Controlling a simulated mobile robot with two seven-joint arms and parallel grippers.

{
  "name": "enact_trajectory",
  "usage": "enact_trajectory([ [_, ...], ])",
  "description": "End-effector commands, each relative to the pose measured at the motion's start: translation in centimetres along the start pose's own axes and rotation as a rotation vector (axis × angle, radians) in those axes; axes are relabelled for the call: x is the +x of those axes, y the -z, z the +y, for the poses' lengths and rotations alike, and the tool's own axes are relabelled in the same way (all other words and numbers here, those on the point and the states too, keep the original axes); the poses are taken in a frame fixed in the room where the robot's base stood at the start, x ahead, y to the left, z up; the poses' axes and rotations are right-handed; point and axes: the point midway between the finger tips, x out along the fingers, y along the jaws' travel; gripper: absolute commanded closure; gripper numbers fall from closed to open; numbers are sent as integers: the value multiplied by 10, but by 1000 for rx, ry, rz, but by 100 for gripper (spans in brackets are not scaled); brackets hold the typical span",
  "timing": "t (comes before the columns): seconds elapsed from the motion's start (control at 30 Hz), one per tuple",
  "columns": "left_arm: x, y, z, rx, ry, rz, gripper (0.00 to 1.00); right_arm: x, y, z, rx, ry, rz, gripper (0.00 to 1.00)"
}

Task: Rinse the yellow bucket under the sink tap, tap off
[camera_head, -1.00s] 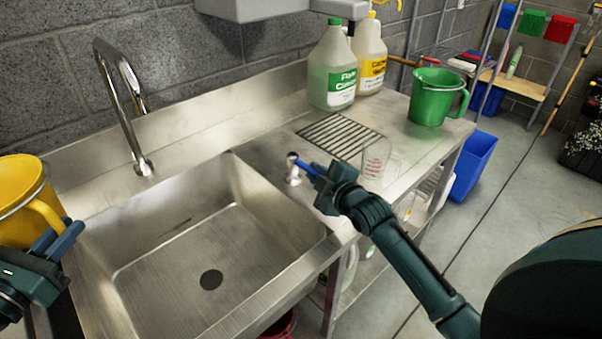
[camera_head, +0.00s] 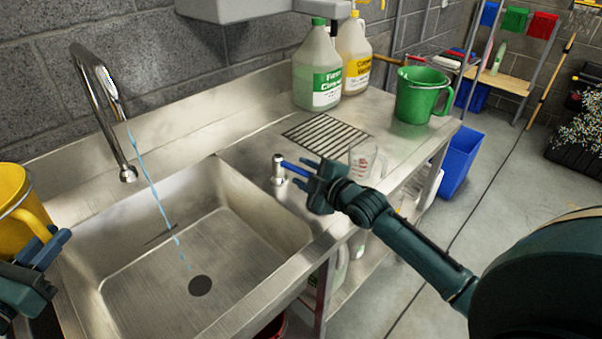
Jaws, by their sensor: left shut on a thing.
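The yellow bucket (camera_head: 14,208) is at the left edge, partly cut off, beside the sink (camera_head: 125,262) and apart from the water. My left gripper (camera_head: 48,246) is shut on its yellow handle. The chrome tap (camera_head: 107,110) arches over the sink, and a thin stream of water (camera_head: 158,205) falls from its spout into the basin near the drain (camera_head: 200,285).
A clear measuring jug (camera_head: 366,160) stands close behind my right gripper, near the drain grate (camera_head: 325,133). Two cleaner jugs (camera_head: 317,72) and a green bucket (camera_head: 418,95) stand further back on the counter. A blue bin (camera_head: 461,160) is on the floor.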

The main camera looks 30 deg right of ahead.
Motion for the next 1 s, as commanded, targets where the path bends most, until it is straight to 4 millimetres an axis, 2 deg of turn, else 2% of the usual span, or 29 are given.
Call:
enact_trajectory([
  [0.27, 0, -1, 0, 2, 0, -2, 100, -6, -1, -1, -1, 1, -1, 63],
  [0.37, 0, -1, 0, 2, 0, -2, 100, -19, -1, -1, -1, 2, -1, 63],
  [0.7, 0, -1, 0, 2, -1, -2, 100, -86, -1, -2, -1, 4, -2, 63],
  [0.8, 0, -1, 0, 2, -1, -2, 100, -101, -1, -2, 0, 3, -2, 63],
  [1.0, 0, 0, 0, 2, -1, -2, 100, -117, 0, 0, -2, 1, -1, 63],
])
